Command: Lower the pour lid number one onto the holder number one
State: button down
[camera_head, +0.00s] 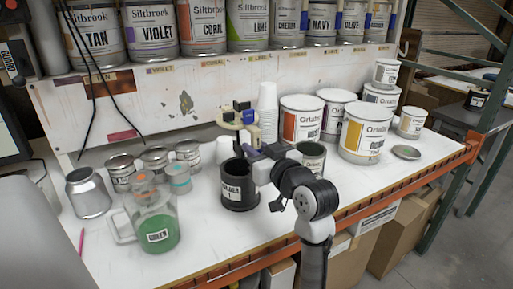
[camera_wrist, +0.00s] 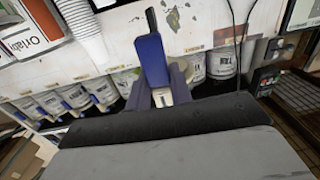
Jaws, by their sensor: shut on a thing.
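The holder number one (camera_head: 239,191) is a black, open-topped cylinder with a white label, upright on the white bench in the head view. In the wrist view, my gripper's purple fingers (camera_wrist: 162,82) close around the lid's part, with a blue upright piece (camera_wrist: 151,55) beyond. The lid's underside is hidden.
A clear jug of green liquid (camera_head: 155,222) stands left of the holder, with several small tins behind it. A dark open can (camera_head: 311,157) is close on the right. Stacked white cups (camera_head: 267,108) stand behind. Larger paint cans (camera_head: 366,132) are farther right. The front bench strip is clear.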

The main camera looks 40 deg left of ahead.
aim_at(249, 188)
jog(key=shift+f+b, duration=4.95)
jog(key=shift+f, duration=1.65)
jog(key=shift+f+b, duration=0.5)
jog(key=shift+f, duration=0.1)
jog(key=c, duration=1.2)
grip_release()
jog(key=shift+o, duration=0.2)
jog(key=b+v, duration=0.2)
jog(key=v, duration=1.2)
jog(key=shift+b, duration=0.3)
jog(key=shift+a, duration=0.1)
